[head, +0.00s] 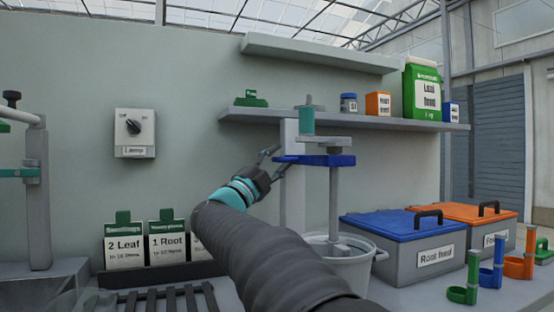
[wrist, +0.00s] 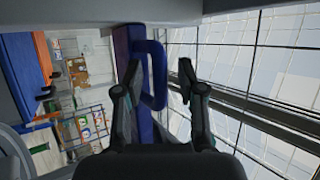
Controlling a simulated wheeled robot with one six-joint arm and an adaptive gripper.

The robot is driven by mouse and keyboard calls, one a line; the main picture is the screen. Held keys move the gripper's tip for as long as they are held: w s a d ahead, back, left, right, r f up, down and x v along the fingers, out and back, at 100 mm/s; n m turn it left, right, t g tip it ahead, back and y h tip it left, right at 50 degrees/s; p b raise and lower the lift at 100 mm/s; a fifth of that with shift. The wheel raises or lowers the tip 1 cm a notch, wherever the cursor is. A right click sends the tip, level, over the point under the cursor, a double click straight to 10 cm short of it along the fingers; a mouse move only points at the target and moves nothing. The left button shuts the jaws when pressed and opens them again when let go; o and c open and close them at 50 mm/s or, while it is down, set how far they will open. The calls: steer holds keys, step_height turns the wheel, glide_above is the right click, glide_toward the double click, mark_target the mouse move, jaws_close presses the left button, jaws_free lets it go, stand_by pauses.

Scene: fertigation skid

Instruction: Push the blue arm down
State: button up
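The blue arm (head: 328,160) is a flat bar on a grey post above a grey bucket (head: 357,262) in the head view. It looks about level. In the wrist view the blue arm (wrist: 128,45) runs up the middle and carries a blue loop handle (wrist: 161,75). My gripper (head: 278,160) is at the left end of the blue arm. In the wrist view my gripper (wrist: 154,80) has its fingers apart, one on each side of the handle. I cannot tell whether either finger touches it.
A blue-lidded bin (head: 405,232) and an orange-lidded bin (head: 468,215) stand to the right. A shelf (head: 350,120) with packages is behind and above. Small coloured holders line the right front.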

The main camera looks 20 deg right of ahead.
jaws_close()
step_height(320, 180, down, 9)
steer(key=b, duration=0.8)
steer(key=shift+f, duration=0.1)
steer(key=shift+c, duration=0.2)
jaws_free()
steer(key=shift+o, duration=0.2)
